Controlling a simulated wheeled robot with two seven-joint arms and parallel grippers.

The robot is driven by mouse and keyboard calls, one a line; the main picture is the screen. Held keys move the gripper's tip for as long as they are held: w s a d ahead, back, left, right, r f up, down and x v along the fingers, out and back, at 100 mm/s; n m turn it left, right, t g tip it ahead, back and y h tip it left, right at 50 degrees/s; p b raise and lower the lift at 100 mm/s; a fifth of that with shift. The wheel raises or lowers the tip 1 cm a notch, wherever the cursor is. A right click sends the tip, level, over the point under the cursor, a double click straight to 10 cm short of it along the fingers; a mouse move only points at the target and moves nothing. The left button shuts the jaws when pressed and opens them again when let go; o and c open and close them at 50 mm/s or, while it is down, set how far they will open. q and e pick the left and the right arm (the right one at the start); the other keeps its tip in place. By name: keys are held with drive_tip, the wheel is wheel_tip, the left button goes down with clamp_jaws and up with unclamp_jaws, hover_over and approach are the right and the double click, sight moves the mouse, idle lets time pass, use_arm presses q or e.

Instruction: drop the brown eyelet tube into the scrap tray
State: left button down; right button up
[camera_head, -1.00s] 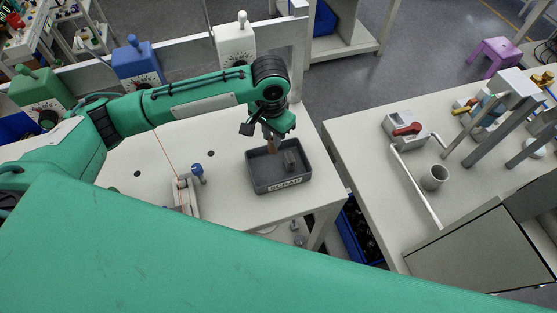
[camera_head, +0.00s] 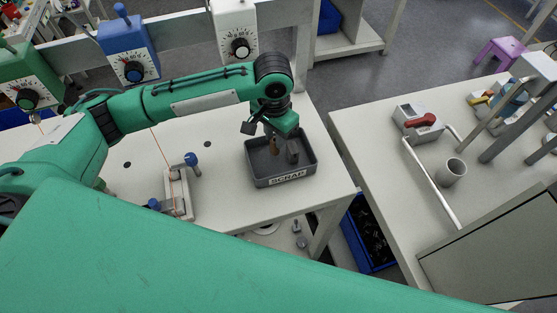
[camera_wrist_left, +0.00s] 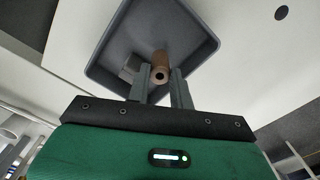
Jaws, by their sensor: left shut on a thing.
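The brown eyelet tube (camera_wrist_left: 160,66) is between the fingertips of my left gripper (camera_wrist_left: 160,82) in the left wrist view, its round open end facing the camera. The gripper is shut on it. In the head view the left gripper (camera_head: 274,140) hangs over the dark grey scrap tray (camera_head: 284,180), with the brown tube (camera_head: 274,148) showing small below it. The tray, labelled SCRAP, also fills the upper part of the left wrist view (camera_wrist_left: 108,62). I cannot tell how high the tube is above the tray floor. My right gripper is not in view.
A small grey block (camera_head: 293,151) is in the tray. A fixture with a blue knob (camera_head: 191,159) stands on the white table left of the tray. Dial boxes line the back. A blue bin (camera_head: 368,235) is below, between the tables. A grey cup (camera_head: 452,172) stands on the right table.

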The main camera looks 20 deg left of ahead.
use_arm(q)
drive_tip(key=c, duration=1.1)
unclamp_jaws()
drive_tip(key=shift+c, duration=0.2)
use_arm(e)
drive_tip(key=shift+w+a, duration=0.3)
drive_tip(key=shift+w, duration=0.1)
use_arm(q)
wheel_tip(320, 180, up, 14)
drive_tip(key=b, duration=0.1)
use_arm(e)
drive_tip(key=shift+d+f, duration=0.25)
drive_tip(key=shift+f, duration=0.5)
use_arm(q)
drive_tip(key=shift+f, duration=0.1)
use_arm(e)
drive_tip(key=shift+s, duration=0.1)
